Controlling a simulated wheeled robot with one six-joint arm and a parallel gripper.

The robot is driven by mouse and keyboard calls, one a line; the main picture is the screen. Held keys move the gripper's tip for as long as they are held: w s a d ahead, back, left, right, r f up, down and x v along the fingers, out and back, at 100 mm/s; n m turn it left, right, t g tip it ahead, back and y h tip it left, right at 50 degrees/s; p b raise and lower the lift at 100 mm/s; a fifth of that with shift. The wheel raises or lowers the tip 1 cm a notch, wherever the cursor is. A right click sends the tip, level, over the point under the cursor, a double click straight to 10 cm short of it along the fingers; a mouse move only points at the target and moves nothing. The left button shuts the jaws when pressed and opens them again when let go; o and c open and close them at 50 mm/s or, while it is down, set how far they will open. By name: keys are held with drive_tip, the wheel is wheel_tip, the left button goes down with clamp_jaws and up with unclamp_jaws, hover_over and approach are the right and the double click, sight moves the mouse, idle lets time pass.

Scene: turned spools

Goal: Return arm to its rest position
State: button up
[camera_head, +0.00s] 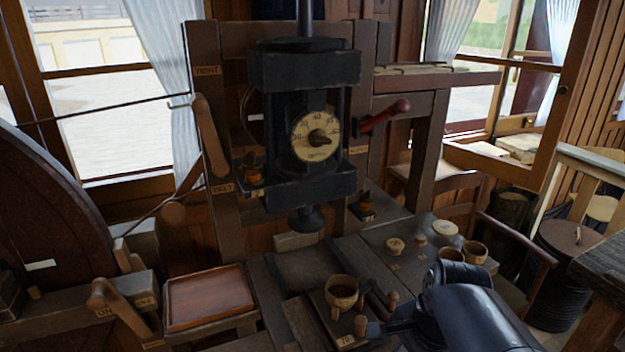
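My arm comes in at the lower right as dark, rounded links. My gripper (384,322) points left at its end, low over the workbench. Its fingers are small and dark, and I cannot tell whether they are apart or closed. Just left of it, a wooden cup-like spool (341,292) stands on a dark block marked with a small tag. Two small wooden knobs (360,325) show close to the fingers; whether the gripper touches them is unclear.
A dark press with a round dial (315,137) rises at the centre back. A red-handled lever (388,113) is to its right. A reddish tray (209,297) lies at left, beside a wooden lever (117,304). Wooden cups (475,252) and round lids (445,228) stand on the bench's right side.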

drive_tip(key=f, duration=0.3)
drive_tip(key=w+f, duration=0.1)
drive_tip(key=f, duration=0.6)
drive_tip(key=shift+w+a+f+b, duration=0.1)
drive_tip(key=shift+w+a+b, duration=0.2)
drive_tip(key=shift+w+b, duration=0.1)
drive_tip(key=shift+w+a, duration=0.1)
drive_tip(key=shift+w, duration=0.25)
